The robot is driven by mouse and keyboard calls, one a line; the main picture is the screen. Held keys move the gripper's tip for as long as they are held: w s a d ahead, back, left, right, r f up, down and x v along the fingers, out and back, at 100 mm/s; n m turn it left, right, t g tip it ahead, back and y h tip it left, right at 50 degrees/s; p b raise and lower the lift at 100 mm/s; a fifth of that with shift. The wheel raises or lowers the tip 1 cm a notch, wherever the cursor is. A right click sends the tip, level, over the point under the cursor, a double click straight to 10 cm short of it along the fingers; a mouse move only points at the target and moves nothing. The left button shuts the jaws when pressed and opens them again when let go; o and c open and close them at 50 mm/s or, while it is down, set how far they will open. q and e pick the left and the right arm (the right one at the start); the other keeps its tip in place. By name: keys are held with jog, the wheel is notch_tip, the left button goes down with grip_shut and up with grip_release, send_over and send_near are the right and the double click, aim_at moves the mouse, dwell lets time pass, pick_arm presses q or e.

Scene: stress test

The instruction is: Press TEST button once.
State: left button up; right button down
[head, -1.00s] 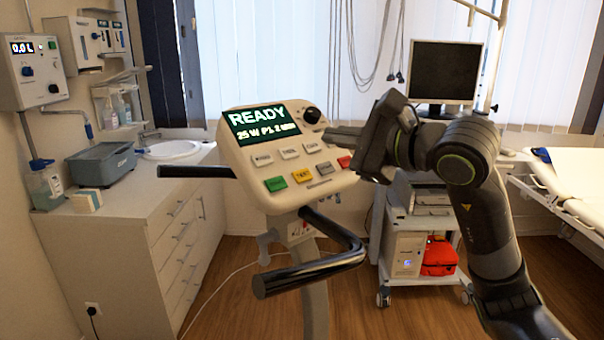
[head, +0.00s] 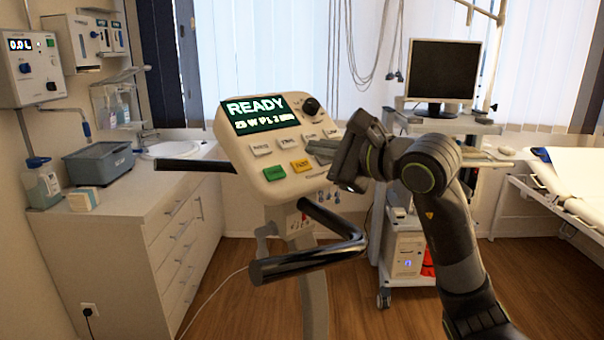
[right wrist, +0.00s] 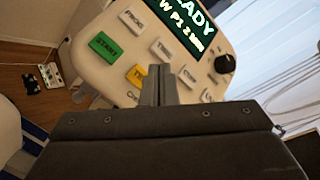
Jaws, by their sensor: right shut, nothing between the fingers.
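The TEST button is yellow (head: 300,166), in the lower row of a cream console (head: 240,155), right of the green START button (head: 275,174). The console's dark display (head: 258,114) reads READY. My right gripper (head: 317,149) is shut and empty, its fingertips over the console face, up and right of TEST. In the right wrist view the closed fingertips (right wrist: 158,80) lie beside the partly covered yellow button (right wrist: 137,76). I cannot tell whether they touch the panel. The gripper hides the buttons at the right end of the lower row. My left gripper is not in view.
Black handlebars (head: 310,258) stick out below the console. A round black knob (head: 311,107) sits at its upper right. A trolley (head: 405,225) with a monitor (head: 443,72) stands behind my right arm. A cabinet (head: 135,225) stands at the left.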

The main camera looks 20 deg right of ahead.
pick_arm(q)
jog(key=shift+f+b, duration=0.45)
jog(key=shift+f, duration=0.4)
pick_arm(e)
jog(key=shift+w+a+f, duration=0.25)
jog(key=shift+w+f, duration=0.3)
jog(key=shift+f, duration=0.25)
pick_arm(q)
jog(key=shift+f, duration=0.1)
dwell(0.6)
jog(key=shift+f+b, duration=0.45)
jog(key=shift+b, duration=0.1)
pick_arm(e)
jog(key=shift+w+a+f, duration=0.1)
jog(key=shift+w+f, duration=0.15)
jog(key=shift+f, duration=0.05)
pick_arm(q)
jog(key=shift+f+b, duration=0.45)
pick_arm(e)
jog(key=shift+w+a+f, duration=0.1)
jog(key=shift+w+f, duration=0.05)
jog(key=shift+f, duration=0.15)
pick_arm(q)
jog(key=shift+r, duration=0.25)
pick_arm(e)
jog(key=shift+s+d+r, duration=0.2)
jog(key=shift+s+r, duration=0.2)
jog(key=shift+r, duration=0.2)
